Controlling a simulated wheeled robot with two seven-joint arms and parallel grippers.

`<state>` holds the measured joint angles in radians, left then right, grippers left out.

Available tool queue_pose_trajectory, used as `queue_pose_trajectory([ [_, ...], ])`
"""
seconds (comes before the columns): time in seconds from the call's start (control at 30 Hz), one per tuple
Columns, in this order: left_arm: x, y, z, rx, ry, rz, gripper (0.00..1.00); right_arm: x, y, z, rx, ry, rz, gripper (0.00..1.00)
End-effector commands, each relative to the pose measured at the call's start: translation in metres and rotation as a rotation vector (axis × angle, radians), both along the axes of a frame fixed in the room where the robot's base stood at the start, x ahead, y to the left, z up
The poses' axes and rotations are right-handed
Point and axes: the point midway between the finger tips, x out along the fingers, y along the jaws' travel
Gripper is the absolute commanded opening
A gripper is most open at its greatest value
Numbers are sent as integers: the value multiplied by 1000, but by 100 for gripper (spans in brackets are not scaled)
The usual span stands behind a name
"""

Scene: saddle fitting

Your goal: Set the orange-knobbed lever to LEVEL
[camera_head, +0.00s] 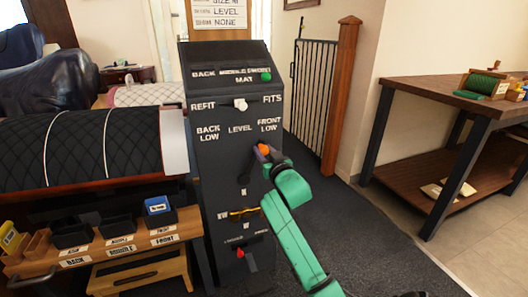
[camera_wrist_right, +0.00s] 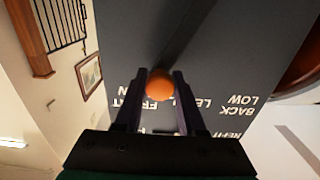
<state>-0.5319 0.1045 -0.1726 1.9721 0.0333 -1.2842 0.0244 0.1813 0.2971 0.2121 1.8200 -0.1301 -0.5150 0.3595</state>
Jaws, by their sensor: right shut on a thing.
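The orange knob (camera_head: 264,149) sits on a lever on the dark upright panel (camera_head: 212,165), just below the FRONT LOW label (camera_head: 268,125). The LEVEL label (camera_head: 240,129) is to its left, and BACK LOW (camera_head: 208,133) is farther left. My right gripper (camera_head: 262,152) is shut on the knob, with its green arm coming up from the lower right. In the right wrist view the orange knob (camera_wrist_right: 159,84) lies between the two dark fingertips (camera_wrist_right: 159,78), and the lever's shaft runs away from it up the panel. My left gripper is not in view.
The panel also bears a white knob (camera_head: 240,104), a green knob (camera_head: 266,77) and a red-tipped lever (camera_head: 240,253). A quilted saddle form (camera_head: 85,150) stands to the left above a bench with small bins (camera_head: 118,225). A wooden table (camera_head: 440,90) stands right.

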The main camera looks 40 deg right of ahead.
Motion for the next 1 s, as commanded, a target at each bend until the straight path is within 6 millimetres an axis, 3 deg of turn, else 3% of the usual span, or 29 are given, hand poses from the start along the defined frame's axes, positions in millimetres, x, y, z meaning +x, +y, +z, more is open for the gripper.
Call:
queue_pose_trajectory([
  [0.5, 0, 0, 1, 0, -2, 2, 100, 1, 2, 0, -8, 7, 1, 0],
  [0.8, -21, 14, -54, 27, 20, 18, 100, 10, 30, 13, -205, 77, 3, 0],
  [1.0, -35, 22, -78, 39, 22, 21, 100, 19, 54, 13, -386, 138, 4, 0],
])
